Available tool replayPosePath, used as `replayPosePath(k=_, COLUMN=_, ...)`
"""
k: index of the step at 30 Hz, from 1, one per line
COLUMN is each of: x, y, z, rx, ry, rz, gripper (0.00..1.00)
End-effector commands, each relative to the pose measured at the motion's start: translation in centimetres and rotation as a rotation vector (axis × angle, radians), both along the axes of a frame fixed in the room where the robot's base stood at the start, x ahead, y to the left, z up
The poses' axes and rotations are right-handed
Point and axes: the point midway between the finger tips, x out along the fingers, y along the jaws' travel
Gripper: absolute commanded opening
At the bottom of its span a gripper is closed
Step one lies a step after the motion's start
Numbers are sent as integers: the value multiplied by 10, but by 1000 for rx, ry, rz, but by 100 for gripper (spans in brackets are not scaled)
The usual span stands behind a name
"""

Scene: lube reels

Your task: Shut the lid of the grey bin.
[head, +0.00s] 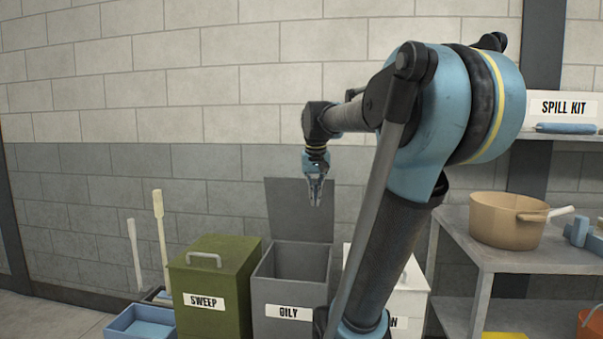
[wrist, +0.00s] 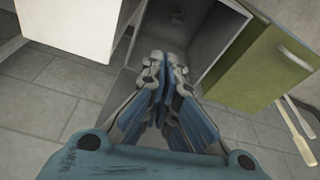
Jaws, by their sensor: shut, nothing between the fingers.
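The grey bin (head: 283,308), labelled OILY, stands on the floor between a green bin and a white bin. Its lid (head: 299,209) is up, standing upright at the back of the opening. My gripper (head: 315,203) hangs pointing down in front of the raised lid, above the bin, with its fingers shut and empty. In the wrist view my gripper (wrist: 164,62) points toward the grey bin's open dark inside (wrist: 188,35). The lid cannot be clearly made out in the wrist view.
The green SWEEP bin (head: 213,287) is shut, with a handle on top. The white bin (head: 409,296) is partly hidden behind my arm. A blue tray (head: 128,323) lies at the left. A metal shelf (head: 520,257) with a tan pot (head: 507,222) stands at the right.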

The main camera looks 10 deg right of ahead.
Motion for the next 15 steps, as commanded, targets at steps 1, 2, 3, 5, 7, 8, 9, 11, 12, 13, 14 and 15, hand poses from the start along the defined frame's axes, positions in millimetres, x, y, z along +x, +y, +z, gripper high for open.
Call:
replayPosePath(k=1, x=19, y=0, z=17, rx=0, ry=-2, rz=-10, gripper=0)
replayPosePath(k=2, x=29, y=0, z=26, rx=0, ry=-4, rz=-18, gripper=0)
replayPosePath(k=3, x=42, y=0, z=37, rx=-1, ry=-6, rz=-28, gripper=0)
replayPosePath(k=5, x=62, y=0, z=54, rx=-1, ry=-9, rz=-42, gripper=0)
replayPosePath(k=7, x=85, y=0, z=72, rx=-1, ry=-13, rz=-59, gripper=0)
replayPosePath(k=8, x=95, y=0, z=80, rx=-1, ry=-15, rz=-66, gripper=0)
replayPosePath(k=9, x=108, y=0, z=90, rx=0, ry=-18, rz=-77, gripper=0)
replayPosePath(k=11, x=128, y=1, z=103, rx=-1, ry=-21, rz=-91, gripper=0)
replayPosePath(k=12, x=141, y=1, z=112, rx=0, ry=-24, rz=-101, gripper=0)
replayPosePath(k=13, x=151, y=1, z=118, rx=1, ry=-25, rz=-109, gripper=0)
replayPosePath(k=14, x=160, y=1, z=124, rx=1, ry=-27, rz=-115, gripper=0)
replayPosePath(k=15, x=171, y=2, z=131, rx=1, ry=-29, rz=-124, gripper=0)
